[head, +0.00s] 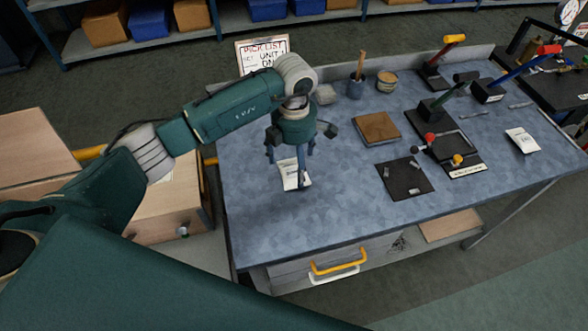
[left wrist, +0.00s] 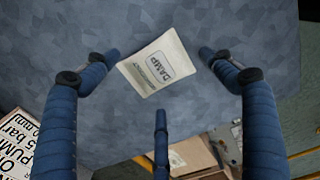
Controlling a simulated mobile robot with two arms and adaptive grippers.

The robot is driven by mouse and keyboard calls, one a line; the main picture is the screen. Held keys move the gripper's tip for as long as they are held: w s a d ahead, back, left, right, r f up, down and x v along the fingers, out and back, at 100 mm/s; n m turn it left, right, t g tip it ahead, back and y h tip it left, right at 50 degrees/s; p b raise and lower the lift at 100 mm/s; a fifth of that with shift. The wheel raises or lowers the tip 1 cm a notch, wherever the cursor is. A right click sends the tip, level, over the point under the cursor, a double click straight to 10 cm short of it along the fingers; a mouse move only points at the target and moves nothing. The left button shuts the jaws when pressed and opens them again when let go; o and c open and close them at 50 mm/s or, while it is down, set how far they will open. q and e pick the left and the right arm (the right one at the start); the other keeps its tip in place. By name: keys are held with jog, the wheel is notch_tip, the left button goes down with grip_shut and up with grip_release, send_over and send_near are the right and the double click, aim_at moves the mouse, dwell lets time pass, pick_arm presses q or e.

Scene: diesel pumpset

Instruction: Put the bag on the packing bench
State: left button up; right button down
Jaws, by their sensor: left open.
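A small cream paper bag (head: 291,175) lies on the blue-grey top of the bench (head: 250,225), towards its left end. It also shows in the left wrist view, where the bag (left wrist: 158,66) is printed with the word DAMP. My left gripper (head: 292,163) is open just above the bag, its fingers pointing down. In the left wrist view the fingers of this gripper (left wrist: 160,68) stand apart around the bag, with bare bench top showing between, and do not appear to grip it. One finger partly hides the bag in the head view. My right gripper is out of sight.
A brown square block (head: 377,129) and a black mat (head: 405,179) with small parts lie right of the bag. Levered tools (head: 440,105) and another pale packet (head: 522,140) are farther right. A pick list sign (head: 262,52) stands behind. The bench front is clear.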

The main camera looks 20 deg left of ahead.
aim_at(294, 172)
pick_arm(q)
notch_tip(294, 172, up, 9)
jog(key=b, duration=0.2)
